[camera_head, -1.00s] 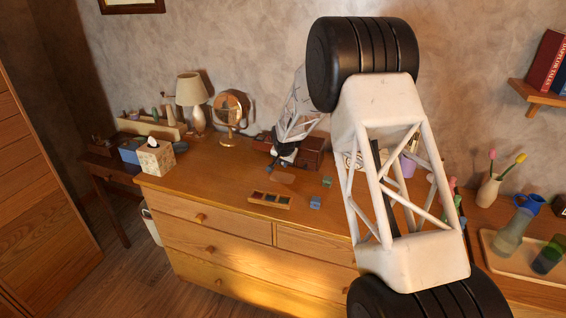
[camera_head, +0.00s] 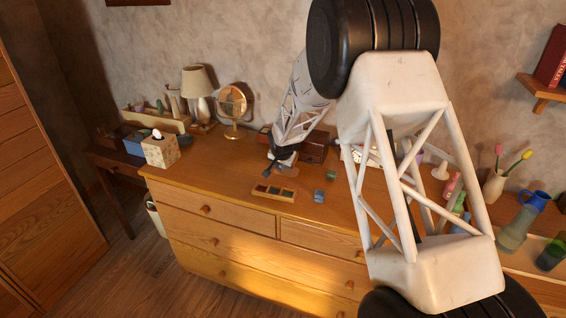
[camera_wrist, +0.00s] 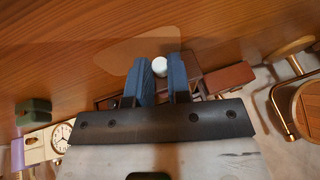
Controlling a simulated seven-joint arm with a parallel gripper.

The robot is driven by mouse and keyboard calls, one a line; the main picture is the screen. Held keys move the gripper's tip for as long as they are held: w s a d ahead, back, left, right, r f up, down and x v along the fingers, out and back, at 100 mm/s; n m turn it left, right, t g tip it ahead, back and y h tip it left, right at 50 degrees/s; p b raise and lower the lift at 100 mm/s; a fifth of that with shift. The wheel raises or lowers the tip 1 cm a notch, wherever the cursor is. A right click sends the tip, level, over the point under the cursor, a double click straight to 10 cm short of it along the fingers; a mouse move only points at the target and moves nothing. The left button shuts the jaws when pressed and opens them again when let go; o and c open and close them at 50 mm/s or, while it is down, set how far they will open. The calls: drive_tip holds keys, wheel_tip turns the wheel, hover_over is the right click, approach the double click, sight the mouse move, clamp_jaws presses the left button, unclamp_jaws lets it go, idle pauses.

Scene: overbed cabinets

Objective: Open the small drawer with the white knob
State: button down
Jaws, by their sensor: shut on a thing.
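A small dark reddish-brown box (camera_head: 313,150) stands at the back of the dresser top, partly hidden by my arm. My gripper (camera_head: 283,160) is in front of it, low over the dresser top. In the wrist view my gripper (camera_wrist: 164,76) has two blue fingers, with the round white knob (camera_wrist: 160,66) between their tips. The gripper is shut on the knob. The brown box (camera_wrist: 190,65) shows behind and beside the fingers. The drawer's front is mostly hidden, and I cannot tell how far out it is.
A round mirror (camera_head: 232,105), lamp (camera_head: 197,85) and tissue box (camera_head: 160,149) stand left. A clock (camera_wrist: 60,137) is beside the box.

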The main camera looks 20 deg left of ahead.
drive_tip(key=c, duration=1.1)
unclamp_jaws()
drive_tip(key=shift+o, duration=0.2)
drive_tip(key=shift+r, duration=0.15)
drive_tip(key=v, duration=0.7)
drive_tip(key=shift+r, duration=0.25)
drive_tip(key=shift+s+d, duration=0.15)
